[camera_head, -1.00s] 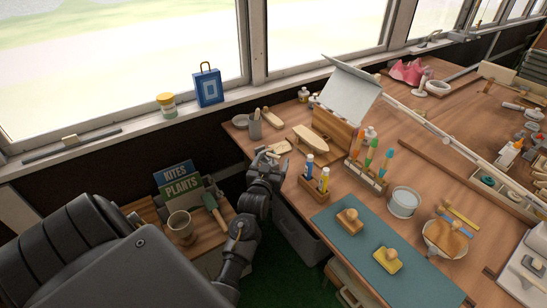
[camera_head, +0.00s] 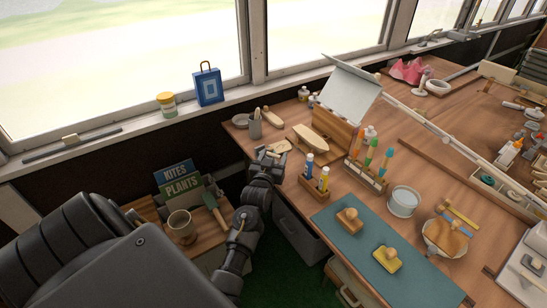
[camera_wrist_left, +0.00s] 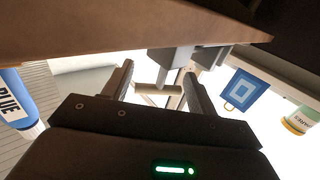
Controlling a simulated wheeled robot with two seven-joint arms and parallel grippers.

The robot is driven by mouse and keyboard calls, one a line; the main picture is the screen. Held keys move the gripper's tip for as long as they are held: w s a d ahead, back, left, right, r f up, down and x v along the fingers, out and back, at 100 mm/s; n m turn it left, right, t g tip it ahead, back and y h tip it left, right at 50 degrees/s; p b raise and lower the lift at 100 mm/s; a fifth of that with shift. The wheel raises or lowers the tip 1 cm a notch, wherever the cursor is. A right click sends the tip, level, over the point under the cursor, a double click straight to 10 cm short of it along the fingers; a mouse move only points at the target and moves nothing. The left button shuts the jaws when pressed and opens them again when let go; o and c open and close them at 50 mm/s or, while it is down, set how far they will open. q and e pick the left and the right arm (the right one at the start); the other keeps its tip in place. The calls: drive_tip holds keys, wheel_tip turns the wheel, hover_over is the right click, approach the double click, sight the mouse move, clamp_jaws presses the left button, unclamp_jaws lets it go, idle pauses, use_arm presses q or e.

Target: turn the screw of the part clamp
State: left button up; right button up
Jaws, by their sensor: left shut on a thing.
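The part clamp (camera_wrist_left: 175,58) is a grey metal body at the near left edge of the workbench. It shows in the left wrist view, with a thin screw and a pale crossbar handle (camera_wrist_left: 160,89) between my fingers. In the head view my gripper mostly hides the clamp. My left gripper (camera_wrist_left: 159,76) is shut on the handle, one finger on each side; in the head view it (camera_head: 270,156) is at the bench edge. My right gripper is not in view.
A paint-tube holder (camera_head: 314,186) stands close right of my left gripper. A pale wooden piece (camera_head: 311,137) and a grey cup (camera_head: 255,128) are behind it. A low table with a mug (camera_head: 181,226) stands left of my forearm. The blue mat (camera_head: 345,243) is further right.

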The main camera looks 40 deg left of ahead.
use_arm(q)
drive_tip(key=shift+m+h, duration=0.3)
drive_tip(key=shift+h, duration=0.1)
drive_tip(key=m+h, duration=0.1)
drive_tip(key=h, duration=0.1)
drive_tip(key=m+t+h+p, duration=0.1)
drive_tip(key=m+h, duration=0.1)
drive_tip(key=h, duration=0.1)
drive_tip(key=shift+a+t, duration=0.1)
drive_tip(key=shift+t, duration=0.2)
drive_tip(key=shift+m+h, duration=1.7)
drive_tip(key=shift+h, duration=0.8)
drive_tip(key=o, duration=1)
drive_tip(key=s+a, duration=0.1)
drive_tip(key=s, duration=0.9)
drive_tip(key=shift+s+a+b, duration=0.35)
drive_tip(key=shift+a+b, duration=0.05)
